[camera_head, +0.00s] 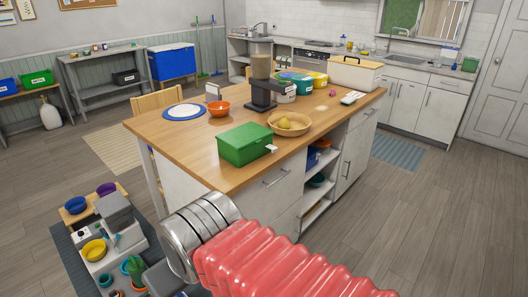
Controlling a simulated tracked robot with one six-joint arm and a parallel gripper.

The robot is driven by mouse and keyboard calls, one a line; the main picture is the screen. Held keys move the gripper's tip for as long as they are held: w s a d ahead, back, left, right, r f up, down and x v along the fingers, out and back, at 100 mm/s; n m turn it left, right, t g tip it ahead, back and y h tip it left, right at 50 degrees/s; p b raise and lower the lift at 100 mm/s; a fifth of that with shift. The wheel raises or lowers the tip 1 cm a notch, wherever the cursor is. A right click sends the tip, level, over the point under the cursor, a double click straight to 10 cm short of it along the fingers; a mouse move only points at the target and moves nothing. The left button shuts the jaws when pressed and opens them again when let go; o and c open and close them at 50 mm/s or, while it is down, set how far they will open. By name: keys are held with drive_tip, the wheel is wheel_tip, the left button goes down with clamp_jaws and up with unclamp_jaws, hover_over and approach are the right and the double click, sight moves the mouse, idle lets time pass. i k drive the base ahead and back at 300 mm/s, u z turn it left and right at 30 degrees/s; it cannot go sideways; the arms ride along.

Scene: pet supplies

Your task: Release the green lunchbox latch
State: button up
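A green lunchbox (240,145) with its lid down sits near the front edge of the wooden island top. A small pale piece, which looks like its latch (271,148), sticks out at the box's right side; it is too small to tell its exact position. My arm, with a red ribbed sleeve and metal rings, crosses the bottom of the view below and in front of the island. I cannot make out my gripper's fingers. Nothing blocks the lunchbox from view.
A low cluttered stand (96,267) is at lower left. Floor at right is clear.

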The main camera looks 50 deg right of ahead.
sight(273, 148)
drive_tip(key=u, duration=1.7)
drive_tip(key=k, duration=1.15)
drive_tip(key=z, duration=1.7)
